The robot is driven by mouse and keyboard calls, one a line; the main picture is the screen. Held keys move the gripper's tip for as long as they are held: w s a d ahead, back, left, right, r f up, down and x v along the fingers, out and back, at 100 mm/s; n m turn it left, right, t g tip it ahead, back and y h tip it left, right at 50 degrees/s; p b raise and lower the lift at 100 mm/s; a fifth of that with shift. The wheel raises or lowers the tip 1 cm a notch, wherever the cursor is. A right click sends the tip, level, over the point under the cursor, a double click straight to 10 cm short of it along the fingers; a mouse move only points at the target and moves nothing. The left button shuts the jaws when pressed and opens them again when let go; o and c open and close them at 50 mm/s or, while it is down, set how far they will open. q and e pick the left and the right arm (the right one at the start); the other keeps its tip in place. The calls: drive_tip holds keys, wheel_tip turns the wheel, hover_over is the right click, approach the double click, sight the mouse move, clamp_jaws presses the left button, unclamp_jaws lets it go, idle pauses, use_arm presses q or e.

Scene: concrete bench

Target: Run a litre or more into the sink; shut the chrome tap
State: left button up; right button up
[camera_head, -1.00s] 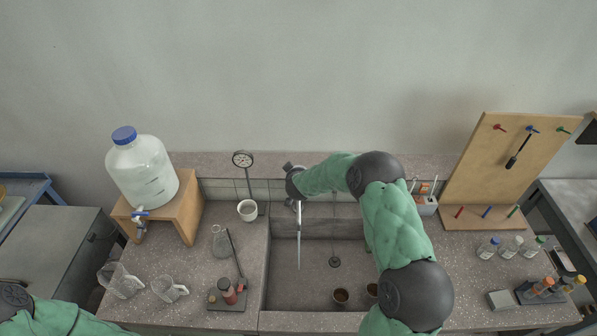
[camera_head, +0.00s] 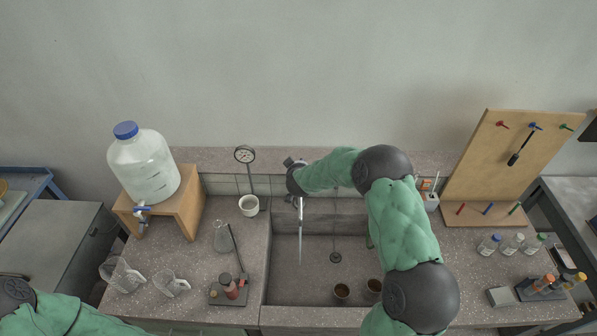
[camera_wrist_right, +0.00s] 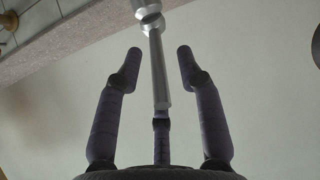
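The chrome tap (camera_head: 300,214) stands at the back of the grey sink (camera_head: 285,287). A thin, pale line runs down from its spout into the basin and looks like running water. My right gripper (camera_head: 294,178) is at the top of the tap, which it partly hides. In the right wrist view, the fingers of the right gripper (camera_wrist_right: 160,62) are spread around a chrome rod (camera_wrist_right: 158,75), probably the tap's lever, with gaps on both sides. My left gripper is outside the view; only part of its arm shows at the lower left.
A dial gauge (camera_head: 245,155) and white cup (camera_head: 249,206) are left of the tap. A large bottle (camera_head: 145,168) sits on a wooden stand (camera_head: 188,207). A pegboard (camera_head: 511,158) stands at right.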

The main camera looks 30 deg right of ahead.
drive_tip(key=v, duration=1)
